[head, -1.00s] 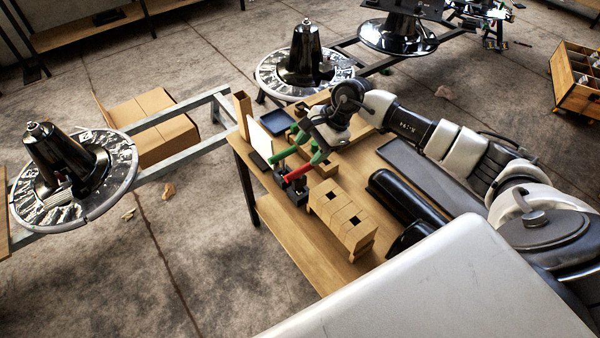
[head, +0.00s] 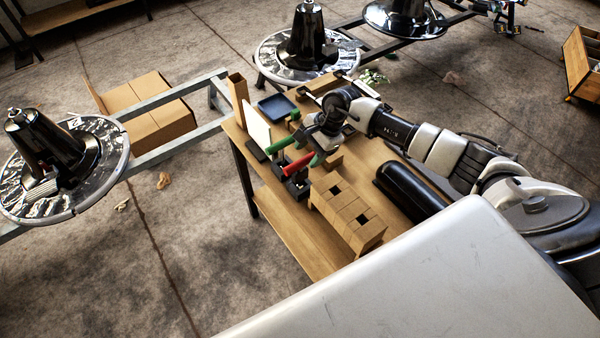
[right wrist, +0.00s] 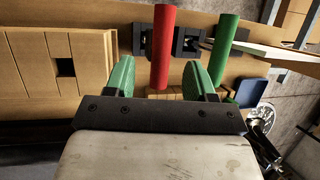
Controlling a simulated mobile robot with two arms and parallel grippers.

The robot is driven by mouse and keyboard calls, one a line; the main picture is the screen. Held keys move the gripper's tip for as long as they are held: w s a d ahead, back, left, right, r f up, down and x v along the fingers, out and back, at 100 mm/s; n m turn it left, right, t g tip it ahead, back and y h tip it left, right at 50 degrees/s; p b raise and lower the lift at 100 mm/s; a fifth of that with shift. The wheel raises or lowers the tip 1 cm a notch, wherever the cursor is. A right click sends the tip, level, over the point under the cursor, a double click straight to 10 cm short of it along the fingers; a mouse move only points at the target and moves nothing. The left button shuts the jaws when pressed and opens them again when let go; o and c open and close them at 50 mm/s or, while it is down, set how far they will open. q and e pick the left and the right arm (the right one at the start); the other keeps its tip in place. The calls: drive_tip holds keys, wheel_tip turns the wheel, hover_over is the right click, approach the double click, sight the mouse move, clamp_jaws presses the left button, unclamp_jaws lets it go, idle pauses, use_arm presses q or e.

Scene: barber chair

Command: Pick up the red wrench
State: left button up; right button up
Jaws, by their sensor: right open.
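The red wrench (head: 298,163) shows as a red cylindrical handle sticking out of a small black holder (head: 296,187) on the wooden table. My right gripper (head: 312,148) has green fingers and is open at the handle's right end. In the right wrist view, the red handle (right wrist: 163,45) lies between the two spread fingers of the right gripper (right wrist: 158,76), with gaps on both sides. A green handle (right wrist: 227,45) is beside it, outside the right finger; it also shows in the head view (head: 285,145). My left gripper is not in view.
A cardboard-coloured block with square holes (head: 346,214) stands close in front of the holder. A white panel (head: 257,124) and a blue tray (head: 276,106) are behind. A black cylinder (head: 410,188) lies to the right, below my arm.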

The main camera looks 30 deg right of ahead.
sight(304, 160)
drive_tip(key=p+x, duration=0.1)
drive_tip(key=x, duration=0.3)
drive_tip(key=shift+w+d, duration=0.1)
drive_tip(key=shift+d, duration=0.05)
drive_tip(key=shift+f, duration=0.5)
drive_tip(key=shift+r, duration=0.1)
clamp_jaws()
